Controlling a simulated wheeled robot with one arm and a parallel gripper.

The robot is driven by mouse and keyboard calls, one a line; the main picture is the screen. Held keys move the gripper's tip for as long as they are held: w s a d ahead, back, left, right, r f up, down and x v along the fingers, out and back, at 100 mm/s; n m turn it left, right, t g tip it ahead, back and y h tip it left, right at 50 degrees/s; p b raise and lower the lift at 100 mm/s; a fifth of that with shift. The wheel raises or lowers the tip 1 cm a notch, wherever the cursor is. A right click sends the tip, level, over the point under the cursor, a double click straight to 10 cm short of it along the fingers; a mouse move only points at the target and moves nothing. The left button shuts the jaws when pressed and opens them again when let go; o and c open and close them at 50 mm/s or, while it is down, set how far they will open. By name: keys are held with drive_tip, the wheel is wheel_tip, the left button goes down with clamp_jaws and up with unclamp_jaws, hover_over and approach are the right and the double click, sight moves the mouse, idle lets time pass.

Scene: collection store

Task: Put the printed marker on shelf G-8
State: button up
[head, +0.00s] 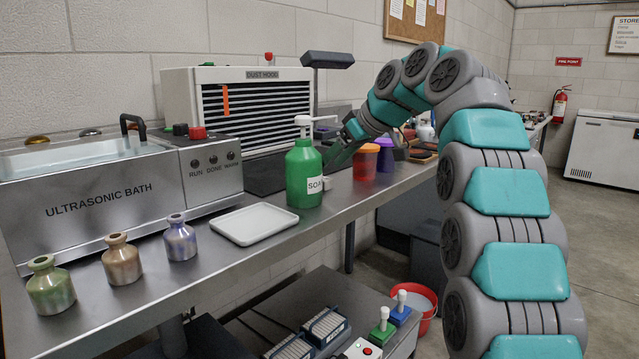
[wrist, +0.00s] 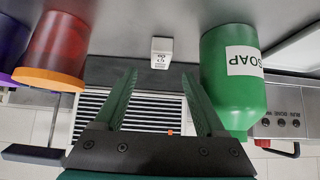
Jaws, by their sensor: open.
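A small white block with dark print (wrist: 162,52), which looks like the printed marker, stands on the bench beyond my fingertips in the wrist view. Its print appears upside down and is too small to read surely. My gripper (wrist: 160,88) is open, its two green fingers apart with nothing between them; the block lies ahead of the gap, not touched. In the head view my gripper (head: 338,158) is low over the bench just right of the green soap bottle (head: 303,178), partly hidden behind it. I cannot make out shelf G-8 in either view.
The soap bottle is close beside one finger in the wrist view. A red jar with an orange lid (head: 366,163) and a purple container (head: 385,155) stand to the right. A white tray (head: 254,225), several small bottles and an ultrasonic bath (head: 105,200) are left. The dust hood (head: 250,105) stands behind.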

drive_tip(key=shift+f+x, duration=0.2)
drive_tip(key=shift+x, duration=2.3)
drive_tip(key=shift+s+d, duration=0.15)
drive_tip(key=shift+c, duration=0.2)
clamp_jaws()
